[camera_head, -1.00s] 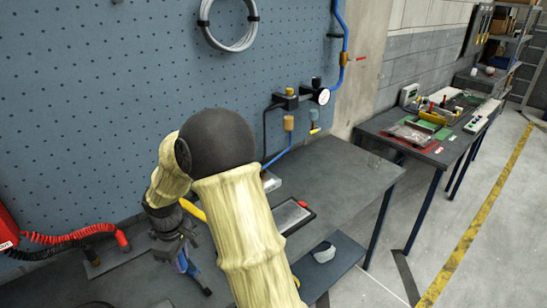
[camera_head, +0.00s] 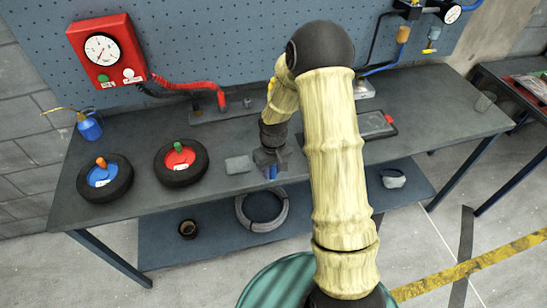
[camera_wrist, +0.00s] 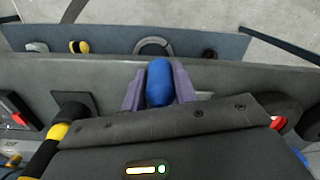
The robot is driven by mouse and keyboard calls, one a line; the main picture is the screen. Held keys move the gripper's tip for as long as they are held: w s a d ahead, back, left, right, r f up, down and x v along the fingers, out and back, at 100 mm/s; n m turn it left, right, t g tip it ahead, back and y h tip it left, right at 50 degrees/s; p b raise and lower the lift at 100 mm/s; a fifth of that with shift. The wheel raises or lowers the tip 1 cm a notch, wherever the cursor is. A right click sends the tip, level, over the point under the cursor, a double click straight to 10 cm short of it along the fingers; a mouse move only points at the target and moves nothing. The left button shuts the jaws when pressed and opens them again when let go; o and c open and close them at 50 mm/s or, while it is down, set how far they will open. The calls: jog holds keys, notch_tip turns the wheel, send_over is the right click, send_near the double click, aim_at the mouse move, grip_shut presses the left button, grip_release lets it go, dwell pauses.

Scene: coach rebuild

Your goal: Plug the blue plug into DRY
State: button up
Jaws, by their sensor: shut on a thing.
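My gripper (camera_head: 271,168) hangs over the front part of the workbench, left of my forearm. In the wrist view, the purple fingers of my gripper (camera_wrist: 159,92) are shut on the blue plug (camera_wrist: 159,80). The plug's rounded blue end shows between them; its other end is hidden. In the head view only a small blue bit of the plug (camera_head: 272,174) shows under the gripper. A dark socket strip (camera_head: 215,113) lies at the back of the bench, with a red hose end by it. I cannot read any DRY label.
A red gauge box (camera_head: 107,50) hangs on the pegboard. Two black wheels, one with a blue centre (camera_head: 104,178) and one with a red centre (camera_head: 180,163), lie on the bench left. A grey block (camera_head: 239,164) lies beside my gripper. A tray (camera_head: 375,125) is at right.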

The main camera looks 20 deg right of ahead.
notch_tip(320, 180, down, 10)
jog(key=s+m, duration=0.2)
jog(key=m, duration=0.1)
jog(key=shift+d+r, duration=0.25)
jog(key=shift+d, duration=0.1)
